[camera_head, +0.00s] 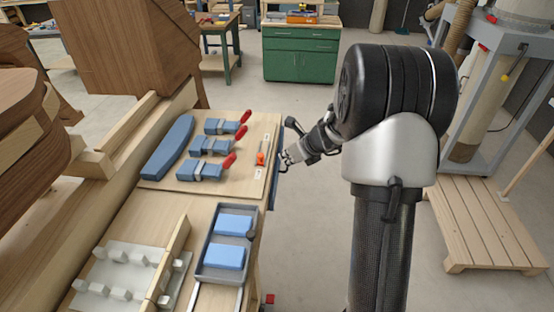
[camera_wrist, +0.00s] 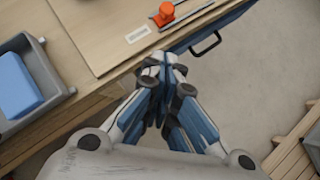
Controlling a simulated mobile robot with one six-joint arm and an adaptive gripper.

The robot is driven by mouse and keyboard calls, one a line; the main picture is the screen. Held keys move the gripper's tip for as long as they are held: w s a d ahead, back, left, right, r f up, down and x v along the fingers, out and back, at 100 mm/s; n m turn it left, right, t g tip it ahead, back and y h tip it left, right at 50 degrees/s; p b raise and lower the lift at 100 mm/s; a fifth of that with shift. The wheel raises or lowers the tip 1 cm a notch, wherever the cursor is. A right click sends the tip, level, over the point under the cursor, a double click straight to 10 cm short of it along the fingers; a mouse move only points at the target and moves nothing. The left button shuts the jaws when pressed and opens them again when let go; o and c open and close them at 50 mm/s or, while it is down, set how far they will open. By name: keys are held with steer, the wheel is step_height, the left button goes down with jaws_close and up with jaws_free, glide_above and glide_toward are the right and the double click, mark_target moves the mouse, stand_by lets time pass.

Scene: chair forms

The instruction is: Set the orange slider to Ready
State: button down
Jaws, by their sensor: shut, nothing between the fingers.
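The orange slider (camera_head: 261,157) sits on a metal rail near the right edge of a wooden board (camera_head: 222,187). It also shows at the top of the wrist view (camera_wrist: 164,13). A small white label (camera_wrist: 138,34) lies on the board near it; its text is too small to read. My gripper (camera_head: 284,160) is shut and empty, just off the board's right edge, apart from the slider. In the wrist view my gripper's fingertips (camera_wrist: 162,61) are together beside the table edge.
Several blue clamps with red handles (camera_head: 229,160) and a curved blue piece (camera_head: 169,147) lie left of the slider. A grey tray (camera_head: 203,271) with blue blocks stands nearer. A black handle (camera_wrist: 206,44) juts from the blue table front near my fingers.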

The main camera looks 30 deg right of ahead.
steer(key=b, duration=0.2)
glide_toward(263, 163)
step_height(263, 163, down, 3)
steer(key=s, duration=0.1)
steer(key=w, duration=0.3)
steer(key=shift+a+f, duration=0.2)
steer(key=shift+f, duration=0.1)
steer(key=shift+w+a+f, duration=0.1)
steer(key=shift+w, duration=0.4)
